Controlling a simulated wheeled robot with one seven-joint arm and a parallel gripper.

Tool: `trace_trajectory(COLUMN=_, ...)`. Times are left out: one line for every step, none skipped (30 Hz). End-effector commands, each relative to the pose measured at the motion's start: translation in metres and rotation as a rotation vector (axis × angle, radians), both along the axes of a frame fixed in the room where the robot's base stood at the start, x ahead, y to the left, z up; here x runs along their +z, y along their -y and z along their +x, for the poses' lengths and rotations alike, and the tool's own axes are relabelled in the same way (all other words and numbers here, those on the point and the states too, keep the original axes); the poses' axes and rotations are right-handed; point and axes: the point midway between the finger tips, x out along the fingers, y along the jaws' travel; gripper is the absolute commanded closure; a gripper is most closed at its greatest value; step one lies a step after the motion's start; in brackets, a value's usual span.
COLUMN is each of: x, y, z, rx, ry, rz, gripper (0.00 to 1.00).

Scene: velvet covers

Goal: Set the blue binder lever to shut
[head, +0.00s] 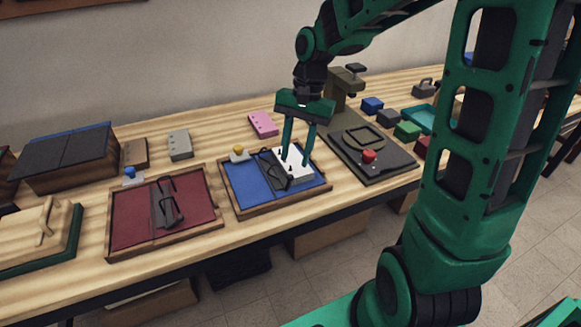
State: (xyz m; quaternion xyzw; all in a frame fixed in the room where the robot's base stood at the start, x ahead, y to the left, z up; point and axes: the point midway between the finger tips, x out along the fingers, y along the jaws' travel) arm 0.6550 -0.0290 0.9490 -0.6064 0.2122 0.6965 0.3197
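The blue binder (244,185) is an open wooden-framed tray with blue velvet, on the bench in the middle of the head view. A dark lever mechanism (274,167) lies along its middle, with a black loop to its right. A white block or stack of sheets (296,166) lies on the binder's right half. My gripper (297,162) points down over that right half, its two green fingers apart, with the tips at or just above the white piece and the dark loop. Whether it touches them, and the lever's exact position, I cannot tell.
A similar red binder (135,212) lies to the left. A dark board with a red knob (369,157) is close on the right. A yellow-knobbed piece (238,152) stands behind the blue binder. A pink block (263,124) lies farther back.

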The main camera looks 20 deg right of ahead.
Motion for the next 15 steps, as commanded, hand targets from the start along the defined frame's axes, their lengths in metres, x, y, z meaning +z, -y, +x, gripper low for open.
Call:
trace_trajectory(x=0.007, y=0.002, z=0.001, rx=-0.001, ry=0.002, rz=-0.001, gripper=0.66)
trace_trajectory(x=0.011, y=0.002, z=0.002, rx=-0.002, ry=0.003, rz=0.000, gripper=0.66)
trace_trajectory(x=0.015, y=0.003, z=0.002, rx=-0.001, ry=0.003, rz=0.000, gripper=0.66)
trace_trajectory(x=0.018, y=0.003, z=0.002, rx=0.001, ry=0.002, rz=0.000, gripper=0.66)
trace_trajectory(x=0.020, y=0.004, z=0.002, rx=0.001, ry=0.000, rz=0.000, gripper=0.66)
trace_trajectory(x=0.022, y=0.004, z=0.002, rx=0.001, ry=0.001, rz=-0.001, gripper=0.66)
trace_trajectory(x=0.023, y=0.004, z=0.002, rx=0.001, ry=0.001, rz=-0.001, gripper=0.66)
trace_trajectory(x=0.024, y=0.005, z=0.002, rx=0.001, ry=0.001, rz=-0.001, gripper=0.66)
trace_trajectory(x=0.025, y=0.005, z=0.002, rx=0.000, ry=0.000, rz=0.000, gripper=0.66)
trace_trajectory(x=0.026, y=0.005, z=0.002, rx=0.000, ry=-0.001, rz=-0.001, gripper=0.66)
trace_trajectory(x=0.026, y=0.005, z=0.002, rx=0.000, ry=-0.001, rz=-0.001, gripper=0.66)
trace_trajectory(x=0.026, y=0.005, z=0.002, rx=0.000, ry=-0.001, rz=-0.001, gripper=0.66)
trace_trajectory(x=0.026, y=0.005, z=0.002, rx=0.000, ry=-0.001, rz=0.000, gripper=0.66)
trace_trajectory(x=0.026, y=0.005, z=0.002, rx=0.000, ry=-0.001, rz=0.000, gripper=0.66)
trace_trajectory(x=0.026, y=0.005, z=0.002, rx=0.000, ry=-0.001, rz=0.000, gripper=0.66)
